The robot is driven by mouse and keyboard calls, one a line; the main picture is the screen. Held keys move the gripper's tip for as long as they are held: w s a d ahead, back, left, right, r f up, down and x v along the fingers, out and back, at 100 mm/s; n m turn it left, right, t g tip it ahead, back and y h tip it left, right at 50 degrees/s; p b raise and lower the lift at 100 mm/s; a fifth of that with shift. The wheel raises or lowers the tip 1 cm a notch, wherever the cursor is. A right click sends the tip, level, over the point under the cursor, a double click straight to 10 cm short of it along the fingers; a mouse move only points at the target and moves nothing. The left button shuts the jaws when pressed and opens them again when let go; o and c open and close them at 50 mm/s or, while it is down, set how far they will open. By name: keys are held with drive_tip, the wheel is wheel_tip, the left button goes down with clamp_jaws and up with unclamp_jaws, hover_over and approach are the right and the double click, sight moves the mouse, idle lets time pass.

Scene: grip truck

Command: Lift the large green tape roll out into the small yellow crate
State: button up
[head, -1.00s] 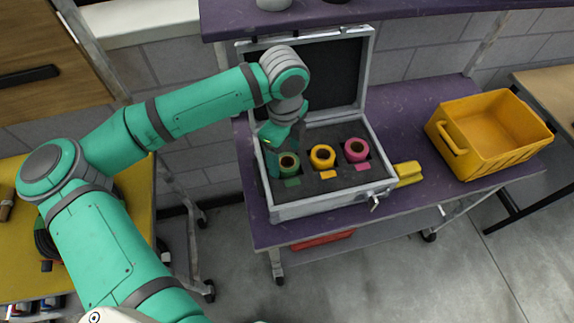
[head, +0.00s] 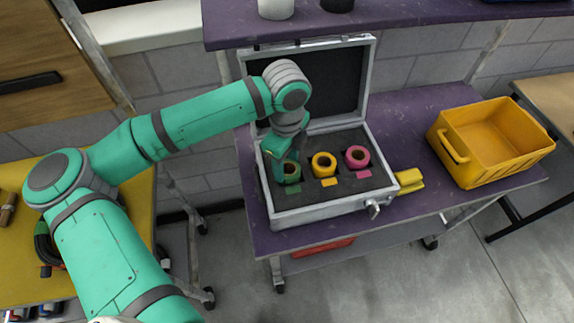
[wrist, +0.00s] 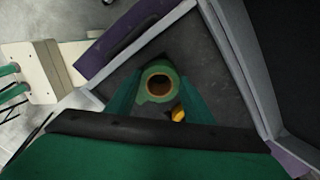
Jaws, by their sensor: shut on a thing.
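The green tape roll (head: 291,172) is at the left of the row in the open silver case (head: 330,206), above a green label. It also shows in the wrist view (wrist: 158,84), between the two green fingers. My gripper (head: 284,165) reaches down into the case from above and is shut on the green roll. The lower part of the roll is hidden, so I cannot tell whether it is clear of the foam. The yellow crate (head: 470,172) stands to the right on the same purple table and looks empty.
A yellow tape roll (head: 324,164) and a pink tape roll (head: 357,157) sit in the foam to the right. A yellow object (head: 409,180) lies between case and crate. The case's raised lid (head: 308,84) stands behind; a purple shelf (head: 400,20) hangs above.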

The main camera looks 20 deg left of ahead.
drive_tip(key=shift+r, duration=0.4)
drive_tip(key=s+a+r, duration=0.2)
drive_tip(key=s+r, duration=1)
drive_tip(key=s, duration=0.2)
drive_tip(key=shift+w, duration=0.1)
